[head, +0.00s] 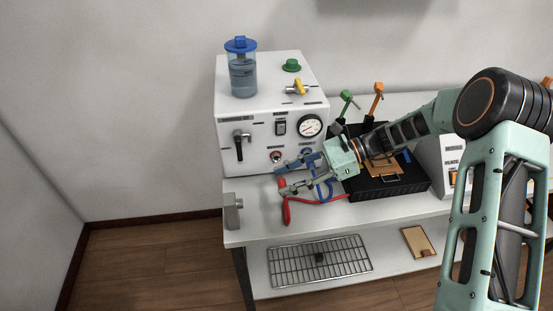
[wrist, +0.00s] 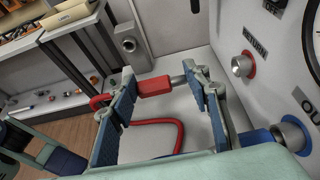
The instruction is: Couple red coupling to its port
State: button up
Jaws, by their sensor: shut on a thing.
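The red coupling (wrist: 154,87) lies between the fingertips of my gripper (wrist: 162,82), which is shut on it. Its metal tip (wrist: 178,80) points right in the wrist view. A red hose (wrist: 178,142) runs from its other end and curves over the bench. In the head view my gripper (head: 281,181) is in front of the white machine's face, with the red coupling (head: 282,182) at its tips. The red-ringed port (wrist: 243,65) is on the machine's face, apart from the coupling; it also shows in the head view (head: 276,156).
A black box (head: 385,187) stands to the right on the bench. A grey metal block (head: 232,210) stands at the bench's left edge.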

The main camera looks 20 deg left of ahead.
jog(key=shift+w+a, duration=0.5)
jog(key=shift+w, duration=0.3)
jog(key=shift+w+a, duration=0.45)
jog(key=shift+w, duration=0.35)
jog(key=shift+w+a+r, duration=0.1)
jog(key=shift+w+a, duration=0.1)
jog(key=shift+w, duration=0.15)
jog(key=o, duration=0.6)
jog(key=shift+w+a+r, duration=0.1)
jog(key=shift+r, duration=0.05)
grip_shut()
